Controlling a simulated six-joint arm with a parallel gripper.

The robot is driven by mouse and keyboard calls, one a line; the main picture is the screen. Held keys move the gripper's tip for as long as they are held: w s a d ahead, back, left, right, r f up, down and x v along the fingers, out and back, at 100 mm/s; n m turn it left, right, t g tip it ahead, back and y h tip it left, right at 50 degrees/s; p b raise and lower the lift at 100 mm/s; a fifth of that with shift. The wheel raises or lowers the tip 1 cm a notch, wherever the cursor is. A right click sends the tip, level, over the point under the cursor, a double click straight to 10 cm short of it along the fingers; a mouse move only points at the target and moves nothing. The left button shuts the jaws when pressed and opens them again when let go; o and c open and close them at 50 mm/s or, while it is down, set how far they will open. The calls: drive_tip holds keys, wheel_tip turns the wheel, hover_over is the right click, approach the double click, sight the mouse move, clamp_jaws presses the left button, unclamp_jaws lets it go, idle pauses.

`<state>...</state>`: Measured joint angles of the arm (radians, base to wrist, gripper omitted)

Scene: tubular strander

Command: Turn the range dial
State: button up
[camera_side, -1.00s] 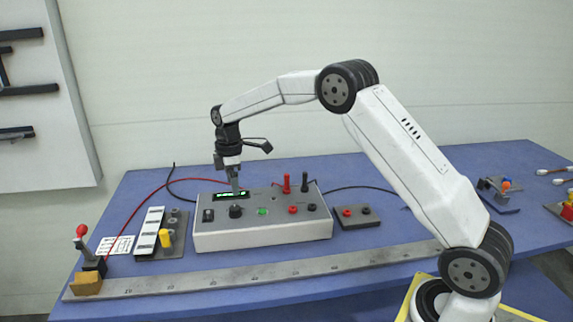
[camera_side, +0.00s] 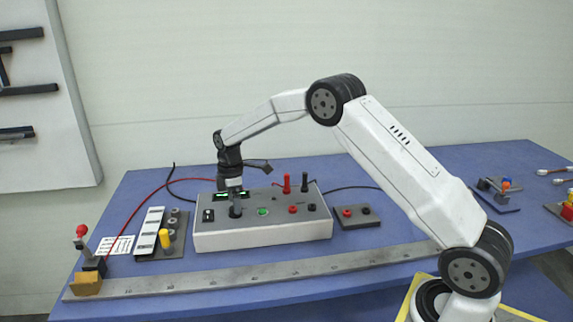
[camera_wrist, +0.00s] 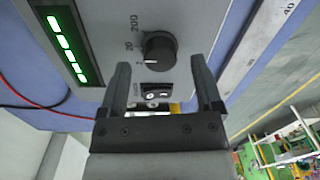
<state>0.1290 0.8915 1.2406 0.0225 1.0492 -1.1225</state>
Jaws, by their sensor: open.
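The range dial (camera_wrist: 160,48) is a black round knob on the grey instrument box, with a white pointer line and the marks 2, 20 and 200 beside it in the wrist view. In the side view the dial (camera_side: 235,211) is on the box's top face, just below my gripper and partly covered by it. My gripper (camera_wrist: 162,72) is open and empty. In the wrist view its two dark fingers point at the panel, with the dial between and slightly beyond their tips. I cannot tell whether they touch it.
The instrument box (camera_side: 270,236) carries a green lit display (camera_wrist: 70,45), a rocker switch (camera_wrist: 155,92), a green button (camera_side: 263,212), and red and black terminals. A long ruler (camera_side: 200,279) lies in front. A small terminal block (camera_side: 357,218) sits to the right.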

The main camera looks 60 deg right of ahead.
drive_tip(key=shift+f, duration=0.8)
clamp_jaws()
drive_tip(key=shift+m, duration=0.4)
drive_tip(key=m, duration=0.4)
drive_tip(key=shift+m+t, duration=0.3)
drive_tip(key=shift+m, duration=1.8)
